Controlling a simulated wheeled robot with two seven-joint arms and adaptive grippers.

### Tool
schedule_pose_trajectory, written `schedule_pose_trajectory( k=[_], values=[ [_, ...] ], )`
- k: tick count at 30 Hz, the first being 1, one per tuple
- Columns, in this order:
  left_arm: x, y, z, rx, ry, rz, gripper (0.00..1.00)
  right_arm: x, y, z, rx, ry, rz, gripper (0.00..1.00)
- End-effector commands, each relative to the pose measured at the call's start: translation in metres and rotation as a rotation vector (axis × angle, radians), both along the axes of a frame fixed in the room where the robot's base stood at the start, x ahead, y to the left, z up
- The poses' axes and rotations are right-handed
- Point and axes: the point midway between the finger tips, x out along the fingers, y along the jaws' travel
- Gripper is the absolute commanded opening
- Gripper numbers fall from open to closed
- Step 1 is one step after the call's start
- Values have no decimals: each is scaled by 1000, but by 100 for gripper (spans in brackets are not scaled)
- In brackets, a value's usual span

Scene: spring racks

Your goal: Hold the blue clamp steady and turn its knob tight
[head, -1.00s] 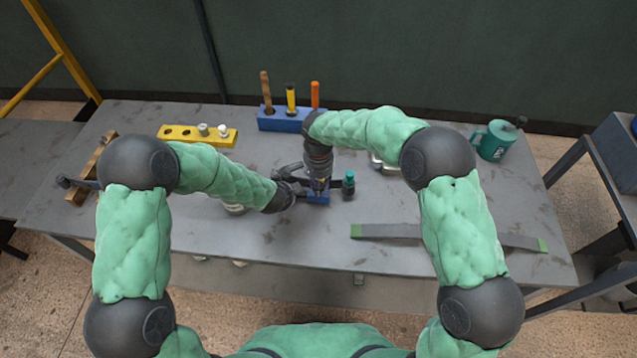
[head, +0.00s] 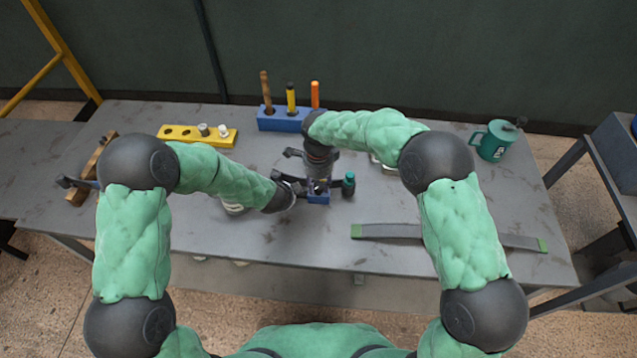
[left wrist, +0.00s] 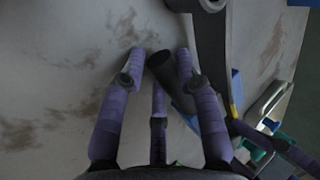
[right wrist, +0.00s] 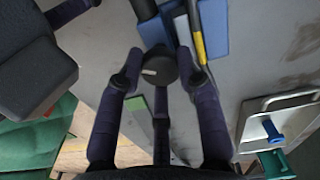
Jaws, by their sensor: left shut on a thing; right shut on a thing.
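The blue clamp (head: 318,198) is on the table, mid-front in the head view, mostly hidden by my grippers. My left gripper (head: 300,188) reaches it from the left and is shut on a dark cylindrical part (left wrist: 165,70), which shows between its purple fingers in the left wrist view. My right gripper (head: 320,180) points down over the clamp. In the right wrist view its fingers are shut on a round black knob (right wrist: 158,68) with a white mark. How tight the knob is cannot be seen.
A teal-capped bottle (head: 348,184) stands close right of the clamp. A blue tool holder (head: 283,121) and a yellow block (head: 180,135) stand behind. A green-ended grey strip (head: 385,231) lies front right, and a teal mug (head: 494,140) stands far right. The table's front left is clear.

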Motion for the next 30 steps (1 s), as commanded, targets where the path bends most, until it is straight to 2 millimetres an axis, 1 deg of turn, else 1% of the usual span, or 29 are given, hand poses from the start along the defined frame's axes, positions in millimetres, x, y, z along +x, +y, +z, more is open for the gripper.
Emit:
schedule_pose_trajectory(
  k=[1,8,18,19,21,30],
  values=[
    [3,2,3,-1,-8,9,0,-3,-1,-2,-5,10,-11,3],
    [3,2,3,-1,-8,9,0,-3,-1,-2,-5,10,-41,3],
    [3,2,3,-1,-8,9,0,-3,-1,-2,-5,10,-41,3],
    [3,2,3,-1,-8,9,0,-3,-1,-2,-5,10,-41,42],
    [3,2,3,-1,-8,9,0,-3,-1,-2,-5,10,-41,60],
    [3,1,3,-1,-6,4,0,-1,-1,-1,-2,3,-42,60]
  ],
)
